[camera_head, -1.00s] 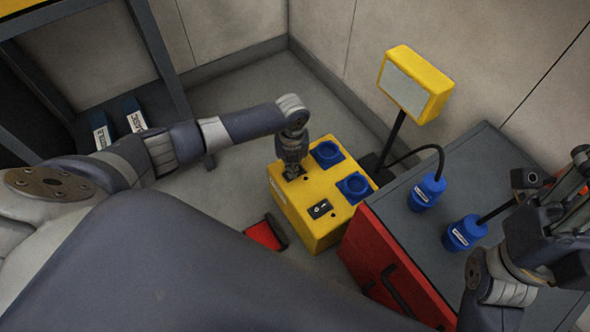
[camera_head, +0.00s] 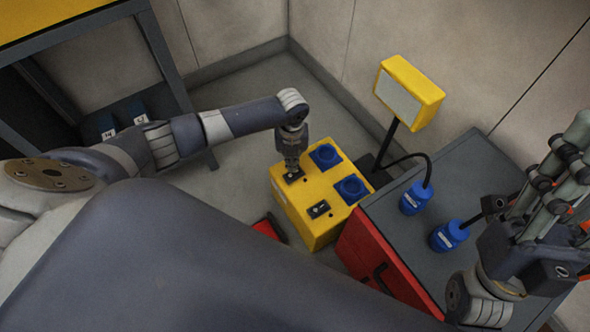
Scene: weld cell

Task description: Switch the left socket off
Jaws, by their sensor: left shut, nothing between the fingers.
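The yellow socket box (camera_head: 318,222) stands on the floor, with two blue sockets on top: the left one (camera_head: 325,156) and the right one (camera_head: 352,188). A small black switch with white marks (camera_head: 318,209) sits in front of the right socket. The left socket's dark switch (camera_head: 294,178) is mostly hidden under my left gripper. My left gripper (camera_head: 292,173) is shut, empty and points down at that switch. I cannot tell whether it touches, or the switch's position. My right gripper (camera_head: 562,180) is at the right edge, away from the box; its opening is unclear.
A grey-topped red cabinet (camera_head: 449,183) stands right of the box, with two blue plugs (camera_head: 415,198) (camera_head: 449,236) on it. A yellow display on a post (camera_head: 409,92) rises behind the box. A shelf frame (camera_head: 165,60) stands at the left. Floor behind the box is clear.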

